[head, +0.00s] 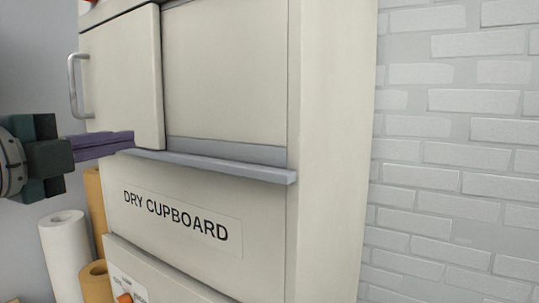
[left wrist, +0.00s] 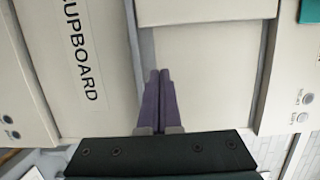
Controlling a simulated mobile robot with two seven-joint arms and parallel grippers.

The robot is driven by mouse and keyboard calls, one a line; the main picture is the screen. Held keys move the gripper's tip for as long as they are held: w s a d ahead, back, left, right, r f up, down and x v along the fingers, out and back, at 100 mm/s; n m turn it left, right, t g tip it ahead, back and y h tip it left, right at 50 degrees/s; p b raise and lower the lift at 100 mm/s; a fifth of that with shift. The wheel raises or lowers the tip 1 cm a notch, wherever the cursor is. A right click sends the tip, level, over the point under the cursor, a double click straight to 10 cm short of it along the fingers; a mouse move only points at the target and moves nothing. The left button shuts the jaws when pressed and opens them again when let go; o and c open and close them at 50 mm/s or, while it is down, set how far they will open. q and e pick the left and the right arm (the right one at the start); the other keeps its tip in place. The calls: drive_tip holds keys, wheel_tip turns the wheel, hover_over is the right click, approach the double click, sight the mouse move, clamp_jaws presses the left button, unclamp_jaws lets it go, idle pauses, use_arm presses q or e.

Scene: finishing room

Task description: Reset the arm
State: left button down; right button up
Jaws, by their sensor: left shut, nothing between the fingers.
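My left gripper (head: 118,142) comes in from the left in the head view, its purple fingers shut with nothing between them. The fingertips are in front of the cupboard, near the left end of the grey ledge; I cannot tell whether they touch it. In the left wrist view the two purple fingers (left wrist: 159,88) lie side by side against the pale cupboard front. The cream cupboard (head: 330,130) bears the label "DRY CUPBOARD" (head: 180,220). Its sliding door (head: 120,75) with a metal handle (head: 75,85) stands at the left. My right gripper is not in view.
The grey ledge (head: 215,165) juts out below the door. A white roll (head: 65,250) and brown rolls (head: 97,275) stand at the lower left, below my left gripper. A white brick wall (head: 460,150) is at the right.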

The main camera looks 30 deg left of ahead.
use_arm(q)
drive_tip(key=s+d+f+n+g+h+p, duration=0.1)
drive_tip(key=s+d+f+n+g+p, duration=0.5)
drive_tip(key=s+d+n+g, duration=0.1)
drive_tip(key=s+d+f+n+g+h+p, duration=0.2)
drive_tip(key=s+d+f+n+g+p, duration=0.3)
drive_tip(key=s+d, duration=0.5)
drive_tip(key=shift+s+d+f+n+g+p, duration=0.2)
drive_tip(key=shift+d+f+n+g+p, duration=0.2)
drive_tip(key=shift+d+f+n+g, duration=0.45)
drive_tip(key=shift+a+n+g, duration=0.2)
drive_tip(key=shift+n+g, duration=0.05)
